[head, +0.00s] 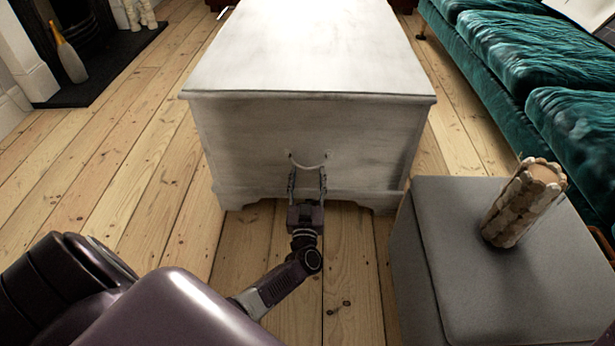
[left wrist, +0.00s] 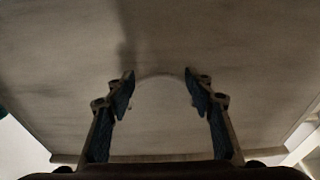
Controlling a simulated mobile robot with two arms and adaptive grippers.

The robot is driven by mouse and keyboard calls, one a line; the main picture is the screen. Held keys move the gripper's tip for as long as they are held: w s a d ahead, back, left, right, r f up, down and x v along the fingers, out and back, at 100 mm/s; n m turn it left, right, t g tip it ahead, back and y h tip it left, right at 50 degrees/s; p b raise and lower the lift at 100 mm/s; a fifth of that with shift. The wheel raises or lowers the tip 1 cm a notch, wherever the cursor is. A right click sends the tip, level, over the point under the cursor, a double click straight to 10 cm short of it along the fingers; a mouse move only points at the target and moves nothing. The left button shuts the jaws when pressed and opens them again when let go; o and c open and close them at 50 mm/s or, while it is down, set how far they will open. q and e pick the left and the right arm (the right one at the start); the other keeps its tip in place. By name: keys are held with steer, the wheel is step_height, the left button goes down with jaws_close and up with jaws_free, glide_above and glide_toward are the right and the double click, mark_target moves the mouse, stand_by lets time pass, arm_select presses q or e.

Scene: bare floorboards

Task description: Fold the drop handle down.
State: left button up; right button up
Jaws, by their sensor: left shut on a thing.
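The drop handle (head: 308,167) is a thin pale bow on the near end of the white chest (head: 240,130). It curves downward between its two ends in the head view. My left gripper (head: 307,172) reaches up to it, one finger at each side of the bow. In the left wrist view the handle (left wrist: 158,77) shows as a faint arc between the fingertips (left wrist: 160,85), which are shut on its sides across its width. How far the handle stands out from the chest is hard to tell. My right gripper is not in view.
A grey ottoman (head: 480,290) with a rough cylindrical object (head: 522,203) on it stands right of the arm. A teal sofa (head: 530,60) is at the right, a fireplace hearth (head: 105,60) at the far left. The floorboards left of the chest are clear.

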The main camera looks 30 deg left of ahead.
mark_target(308, 137)
arm_select(q)
steer(key=shift+w+a+r, duration=0.1)
steer(key=shift+a+r, duration=0.05)
steer(key=shift+r, duration=0.25)
steer(key=o, duration=0.9)
steer(key=shift+c, duration=0.2)
steer(key=shift+o, duration=0.3)
step_height(308, 137, up, 10)
steer(key=shift+r, duration=0.1)
steer(key=shift+f, duration=0.2)
